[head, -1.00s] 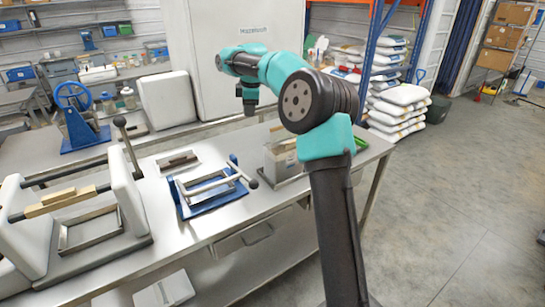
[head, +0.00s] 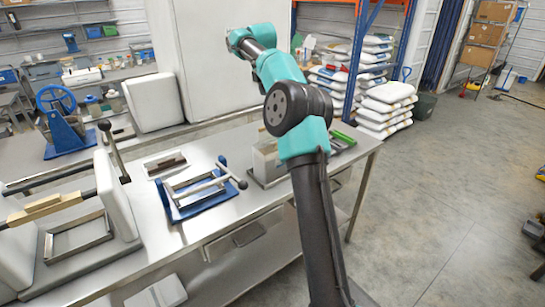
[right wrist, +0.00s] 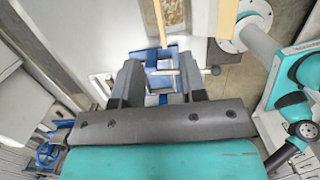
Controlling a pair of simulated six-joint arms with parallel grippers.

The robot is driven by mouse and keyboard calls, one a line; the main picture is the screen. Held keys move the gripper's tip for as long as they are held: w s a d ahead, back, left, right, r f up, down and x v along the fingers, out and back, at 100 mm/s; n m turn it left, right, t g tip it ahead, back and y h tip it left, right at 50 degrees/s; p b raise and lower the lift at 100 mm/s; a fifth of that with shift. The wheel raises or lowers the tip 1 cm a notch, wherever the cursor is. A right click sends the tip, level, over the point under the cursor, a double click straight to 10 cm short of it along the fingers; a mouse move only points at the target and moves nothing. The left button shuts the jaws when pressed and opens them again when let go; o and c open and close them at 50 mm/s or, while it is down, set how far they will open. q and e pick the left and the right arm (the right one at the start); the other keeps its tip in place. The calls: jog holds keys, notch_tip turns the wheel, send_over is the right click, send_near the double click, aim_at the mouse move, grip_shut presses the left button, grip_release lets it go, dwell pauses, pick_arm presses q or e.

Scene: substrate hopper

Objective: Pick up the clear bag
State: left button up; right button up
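A pale, partly see-through upright item (head: 266,160) stands on the steel bench in the head view, beside my arm. It may be the clear bag, but I cannot tell for sure. My right gripper (right wrist: 160,78) shows in the right wrist view with its two dark fingers apart and nothing between them. It points toward a blue-based clamp frame (right wrist: 158,60), which lies beyond the fingertips. In the head view the fingers are hidden, and the arm reaches up and left over the bench. My left gripper is not in view.
The blue-based clamp (head: 197,192) sits mid-bench. A press with white side plates and a wooden handle (head: 38,208) stands at the left. A small tray (head: 165,164) lies behind the clamp. A large white cabinet (head: 218,60) rises at the back. Stacked white sacks (head: 387,108) stand beyond the bench.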

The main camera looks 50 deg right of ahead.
jog(key=f, duration=0.3)
jog(key=d+f, duration=0.1)
jog(key=f, duration=0.7)
jog(key=shift+s+d+f, duration=0.1)
jog(key=shift+d+f, duration=0.05)
jog(key=shift+f, duration=0.05)
jog(key=shift+d+f, duration=0.2)
jog(key=shift+f, duration=1.1)
jog(key=shift+d+f, duration=0.2)
jog(key=shift+f, duration=1.05)
jog(key=shift+c, duration=0.3)
grip_shut()
jog(key=shift+r, duration=0.1)
